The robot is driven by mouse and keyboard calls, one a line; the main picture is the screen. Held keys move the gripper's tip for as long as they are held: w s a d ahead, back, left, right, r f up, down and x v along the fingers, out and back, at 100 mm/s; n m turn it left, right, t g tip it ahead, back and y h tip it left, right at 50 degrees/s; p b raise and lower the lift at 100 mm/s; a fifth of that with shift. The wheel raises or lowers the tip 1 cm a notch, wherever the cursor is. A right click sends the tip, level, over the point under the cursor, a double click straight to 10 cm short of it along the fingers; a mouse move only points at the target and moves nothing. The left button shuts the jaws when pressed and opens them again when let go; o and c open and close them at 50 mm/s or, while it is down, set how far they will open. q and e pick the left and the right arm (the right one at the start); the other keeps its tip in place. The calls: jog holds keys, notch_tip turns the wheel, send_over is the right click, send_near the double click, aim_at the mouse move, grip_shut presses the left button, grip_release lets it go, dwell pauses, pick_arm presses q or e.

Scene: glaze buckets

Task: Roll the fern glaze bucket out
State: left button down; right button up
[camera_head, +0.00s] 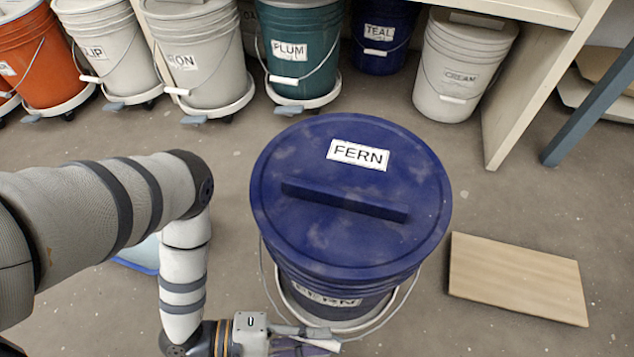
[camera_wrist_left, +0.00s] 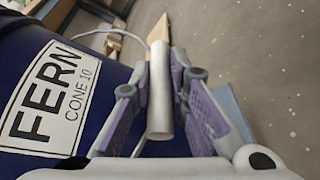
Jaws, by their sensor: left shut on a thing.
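The fern glaze bucket (camera_head: 330,298) stands upright on the floor, dark blue, with a blue lid (camera_head: 330,235) marked FERN and a raised bar across it. A pale rim, which looks like a dolly (camera_head: 345,325), shows around its base. Its wire bail hangs down toward me, with a white grip (camera_head: 322,341). My left gripper (camera_head: 303,345) is low at the bucket's near side. In the left wrist view the fingers (camera_wrist_left: 160,105) are shut on the white grip (camera_wrist_left: 160,95), with the FERN label (camera_wrist_left: 50,100) beside them. My right gripper is not in view.
A row of buckets stands behind, including the plum bucket (camera_head: 300,55) and the cream bucket (camera_head: 462,65) under a shelf. A wooden board (camera_head: 518,278) lies on the floor at right. A blue-edged flat thing (camera_head: 140,255) lies at left, partly hidden by my arm.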

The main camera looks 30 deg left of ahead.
pick_arm(q)
jog(key=shift+s+d, duration=0.15)
jog(key=shift+s, duration=0.25)
jog(key=c, duration=1.6)
grip_release()
jog(key=shift+o, duration=0.2)
jog(key=v, duration=1.2)
jog(key=shift+r, duration=0.15)
